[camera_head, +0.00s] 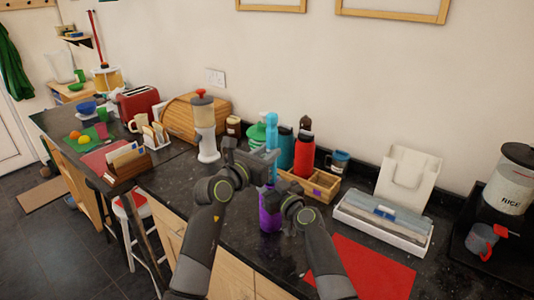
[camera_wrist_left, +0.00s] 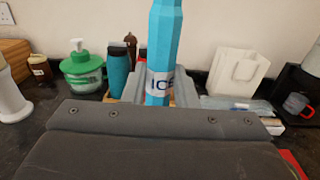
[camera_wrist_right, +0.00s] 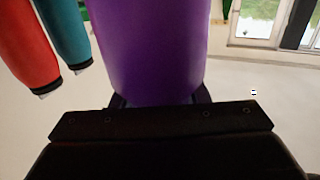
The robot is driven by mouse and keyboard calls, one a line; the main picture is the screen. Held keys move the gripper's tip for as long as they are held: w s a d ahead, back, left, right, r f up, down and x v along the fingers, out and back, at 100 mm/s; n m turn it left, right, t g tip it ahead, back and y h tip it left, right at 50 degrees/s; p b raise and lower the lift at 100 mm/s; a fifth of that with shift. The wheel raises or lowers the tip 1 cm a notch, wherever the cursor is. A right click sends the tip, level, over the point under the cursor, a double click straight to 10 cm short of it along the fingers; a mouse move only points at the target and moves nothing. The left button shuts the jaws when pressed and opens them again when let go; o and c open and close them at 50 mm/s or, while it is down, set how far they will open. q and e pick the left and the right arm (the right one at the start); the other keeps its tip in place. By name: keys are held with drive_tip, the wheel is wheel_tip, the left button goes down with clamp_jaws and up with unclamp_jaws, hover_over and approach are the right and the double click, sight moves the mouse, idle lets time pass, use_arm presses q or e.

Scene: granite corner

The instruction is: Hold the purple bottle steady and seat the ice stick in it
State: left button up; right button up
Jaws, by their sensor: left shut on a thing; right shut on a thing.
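The ice stick (camera_head: 271,131) is light blue and upright. My left gripper (camera_head: 267,158) is shut around it, and the stick with its ICE label also shows large in the left wrist view (camera_wrist_left: 160,50). The purple bottle (camera_head: 268,217) is below the stick at the counter's front. My right gripper (camera_head: 281,202) is shut on the bottle, which fills the middle of the right wrist view (camera_wrist_right: 150,45). The stick is roughly in line above the bottle. The bottle's mouth is mostly hidden by my grippers, so I cannot tell whether the stick's lower end is inside it.
Behind stand a red bottle (camera_head: 304,150), a teal bottle (camera_head: 285,148) and a green-topped dispenser (camera_wrist_left: 82,68). A wooden tray (camera_head: 322,185) is just right of my grippers. A white box (camera_head: 372,228) and a red mat (camera_head: 375,268) lie to the right.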

use_arm(q)
drive_tip(key=shift+f, duration=3.65)
drive_tip(key=o, duration=1.1)
drive_tip(key=shift+f, duration=0.1)
drive_tip(key=shift+s+f, duration=0.1)
drive_tip(key=shift+s, duration=0.1)
drive_tip(key=v, duration=1.1)
drive_tip(key=shift+s+a+r, duration=0.2)
drive_tip(key=shift+a+r, duration=0.1)
drive_tip(key=shift+a, duration=0.1)
use_arm(e)
drive_tip(key=o, duration=1.2)
drive_tip(key=shift+c, duration=0.2)
